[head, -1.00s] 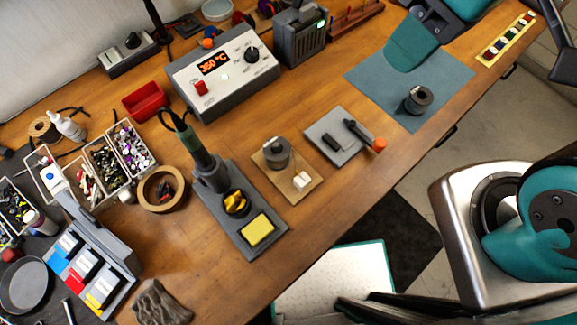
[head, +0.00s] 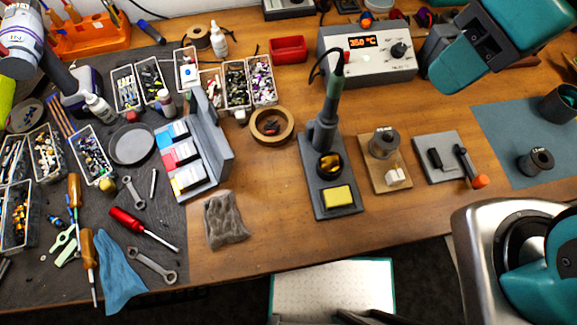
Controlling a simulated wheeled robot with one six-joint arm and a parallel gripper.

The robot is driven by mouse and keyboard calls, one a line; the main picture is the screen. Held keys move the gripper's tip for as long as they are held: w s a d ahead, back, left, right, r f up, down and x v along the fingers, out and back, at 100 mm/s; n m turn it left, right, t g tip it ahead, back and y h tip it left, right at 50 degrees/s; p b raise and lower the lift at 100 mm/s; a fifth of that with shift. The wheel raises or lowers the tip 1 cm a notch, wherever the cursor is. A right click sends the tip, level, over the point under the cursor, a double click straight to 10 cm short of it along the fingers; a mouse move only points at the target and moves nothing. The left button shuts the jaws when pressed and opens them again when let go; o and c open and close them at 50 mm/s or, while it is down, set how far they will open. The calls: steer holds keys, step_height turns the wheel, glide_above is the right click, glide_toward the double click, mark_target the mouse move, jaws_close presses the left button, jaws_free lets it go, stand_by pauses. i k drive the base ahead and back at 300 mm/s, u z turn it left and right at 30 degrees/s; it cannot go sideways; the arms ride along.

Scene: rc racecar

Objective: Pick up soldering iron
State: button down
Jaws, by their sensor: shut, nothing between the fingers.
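The soldering iron (head: 334,93) has a dark green handle and stands tip-down in its grey stand (head: 320,144), tilted slightly, with its cord leaving the top. The tip is hidden inside the holder. The stand's base also carries brass wool (head: 330,164) and a yellow sponge (head: 339,196). Teal and dark links of my arm show at the upper right, well to the right of the iron and apart from it.
The soldering station (head: 367,53), showing an orange display, stands behind the iron. Bare wood lies in front. Tools and part bins crowd the left.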

mark_target(328, 117)
steer(key=u, duration=0.35)
steer(key=k, duration=1.7)
steer(key=z, duration=0.8)
steer(key=i, duration=1.5)
steer(key=u, duration=0.45)
